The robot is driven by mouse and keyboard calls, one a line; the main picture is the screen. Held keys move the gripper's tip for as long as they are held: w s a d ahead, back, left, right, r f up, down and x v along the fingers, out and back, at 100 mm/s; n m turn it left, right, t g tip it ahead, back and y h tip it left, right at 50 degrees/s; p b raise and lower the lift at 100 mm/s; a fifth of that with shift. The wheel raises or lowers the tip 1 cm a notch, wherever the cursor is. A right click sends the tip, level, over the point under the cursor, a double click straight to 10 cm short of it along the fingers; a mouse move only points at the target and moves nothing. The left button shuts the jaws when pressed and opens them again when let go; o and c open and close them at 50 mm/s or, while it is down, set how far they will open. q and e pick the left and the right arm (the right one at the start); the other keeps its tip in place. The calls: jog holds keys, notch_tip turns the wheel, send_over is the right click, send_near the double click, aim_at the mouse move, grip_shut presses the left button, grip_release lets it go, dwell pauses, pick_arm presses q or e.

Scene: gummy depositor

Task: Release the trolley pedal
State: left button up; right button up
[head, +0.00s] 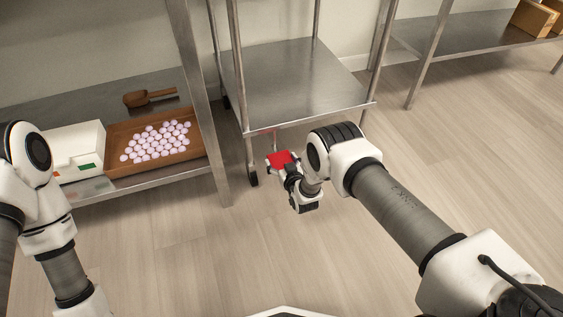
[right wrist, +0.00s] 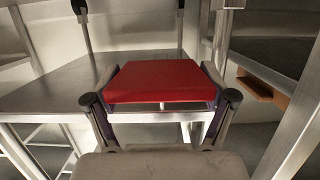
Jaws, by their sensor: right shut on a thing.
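The trolley (head: 295,85) is a steel frame with a low shelf and dark casters, standing in the middle of the head view. Its red pedal (head: 280,158) sticks out low at the front, under the shelf edge. My right gripper (head: 282,166) is at the pedal, its fingers on either side. In the right wrist view the flat red pedal (right wrist: 162,82) lies between the two fingers of the right gripper (right wrist: 160,95), which is shut on it. The pedal's underside is hidden. My left arm shows at the left edge, but its gripper is out of view.
A steel table's lower shelf (head: 88,204) at left holds a brown tray (head: 112,168) of pale round candies, a wooden scoop (head: 150,97) and a white box (head: 75,145). Another steel shelf (head: 450,37) stands at upper right. The floor (head: 190,265) in front is clear.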

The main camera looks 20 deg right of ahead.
jog(key=o, duration=1.5)
jog(key=shift+w+r, duration=0.15)
jog(key=shift+r, duration=0.15)
jog(key=shift+o, duration=0.2)
jog(key=shift+f, duration=0.15)
jog(key=shift+s, duration=0.2)
jog(key=shift+s, duration=0.3)
jog(key=v, duration=1.1)
